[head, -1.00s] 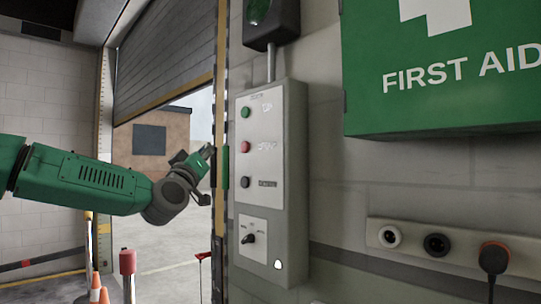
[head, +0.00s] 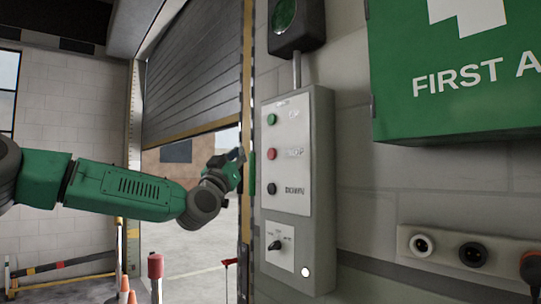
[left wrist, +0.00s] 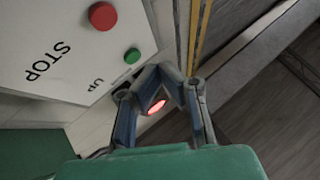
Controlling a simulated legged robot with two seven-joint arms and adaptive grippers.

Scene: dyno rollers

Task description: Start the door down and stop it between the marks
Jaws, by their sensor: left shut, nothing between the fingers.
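The grey roller door (head: 190,80) hangs partway down, with a yellow bottom edge and open room below it. A pale scale strip (head: 133,130) runs up the left jamb; its marks are too small to read. The control panel (head: 290,150) has a green up button (head: 271,119), a red stop button (head: 272,154) and a black down button (head: 272,188). My left gripper (head: 239,156) is shut and empty, left of the panel beside the door guide. In the left wrist view its fingertips (left wrist: 158,70) are apart from the red stop button (left wrist: 103,15) and green up button (left wrist: 132,55). My right gripper is out of view.
A selector knob (head: 275,245) sits low on the panel and a signal lamp (head: 292,20) above it. A green first aid box (head: 450,100) and a socket strip (head: 450,248) are right. Cones (head: 125,285) and a red-topped post (head: 155,268) stand below left. A red glow (left wrist: 155,107) shows between my fingers.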

